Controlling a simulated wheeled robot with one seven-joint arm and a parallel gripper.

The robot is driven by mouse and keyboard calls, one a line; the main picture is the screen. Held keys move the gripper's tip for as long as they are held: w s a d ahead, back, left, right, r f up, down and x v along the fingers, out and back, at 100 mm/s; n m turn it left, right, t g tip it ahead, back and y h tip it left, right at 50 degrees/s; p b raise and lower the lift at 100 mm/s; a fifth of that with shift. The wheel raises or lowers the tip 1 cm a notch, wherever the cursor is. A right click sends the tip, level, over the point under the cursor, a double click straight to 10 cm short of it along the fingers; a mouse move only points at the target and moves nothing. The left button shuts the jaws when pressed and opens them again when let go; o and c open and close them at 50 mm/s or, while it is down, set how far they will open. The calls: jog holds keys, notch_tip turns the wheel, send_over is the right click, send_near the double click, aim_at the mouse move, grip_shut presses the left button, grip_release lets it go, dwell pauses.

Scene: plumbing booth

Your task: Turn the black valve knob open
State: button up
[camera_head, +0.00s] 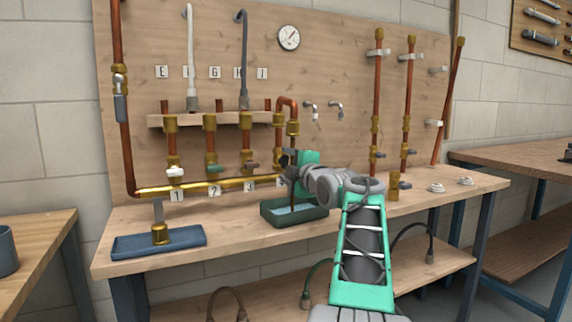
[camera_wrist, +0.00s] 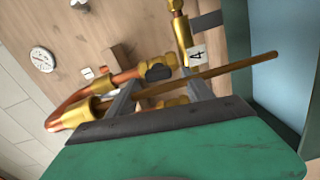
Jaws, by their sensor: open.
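The black valve knob (camera_wrist: 158,72) shows in the wrist view on a brass valve body, beside the label 4 (camera_wrist: 197,55). My gripper (camera_wrist: 162,84) is open, with one finger on each side of the brass valve and the knob near the fingertips. I cannot tell whether either finger touches the knob. In the head view my gripper (camera_head: 290,160) is at the fourth valve, below the bent copper pipe (camera_head: 287,102), and mostly hides that valve and its knob.
Valves with white (camera_head: 175,172), green (camera_head: 212,168) and reddish (camera_head: 250,165) knobs stand to the left. A green tray (camera_head: 272,217) with blue inside sits below my gripper. A thin copper pipe (camera_wrist: 245,65) crosses close to the fingers. A blue tray (camera_head: 135,248) lies at the left.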

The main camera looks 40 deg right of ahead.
jog(key=v, duration=0.6)
jog(key=shift+s+p, duration=0.2)
jog(key=shift+p, duration=0.15)
